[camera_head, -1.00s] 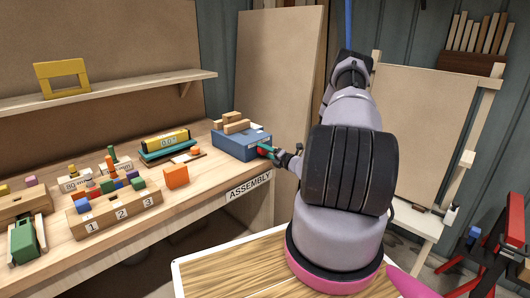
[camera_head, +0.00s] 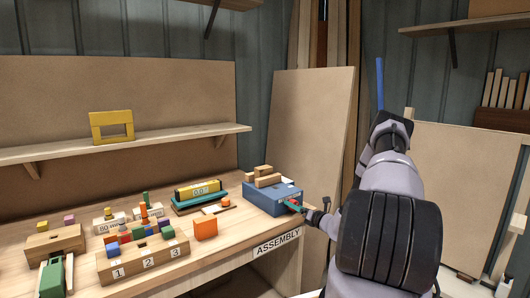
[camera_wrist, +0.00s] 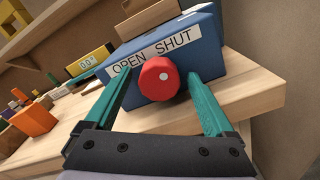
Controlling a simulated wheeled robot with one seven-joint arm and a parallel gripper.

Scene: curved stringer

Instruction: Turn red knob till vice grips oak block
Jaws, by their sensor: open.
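The blue vice box (camera_head: 262,203) stands at the right end of the bench, with light wooden blocks (camera_head: 267,181) on top. In the wrist view its blue front (camera_wrist: 150,92) carries a white label reading OPEN on the left and SHUT on the right. My gripper (camera_wrist: 159,74) is open, one teal finger on each side of the knob, with gaps visible. In the head view my gripper (camera_head: 296,206) is small at the box front. I cannot tell whether a block is gripped.
The wooden bench (camera_head: 225,250) has an ASSEMBLY label on its front edge. An orange block (camera_head: 205,229), a yellow gauge (camera_head: 198,190) on a teal base and a numbered wooden block (camera_head: 143,258) stand left of the box. A shelf (camera_head: 130,146) runs above.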

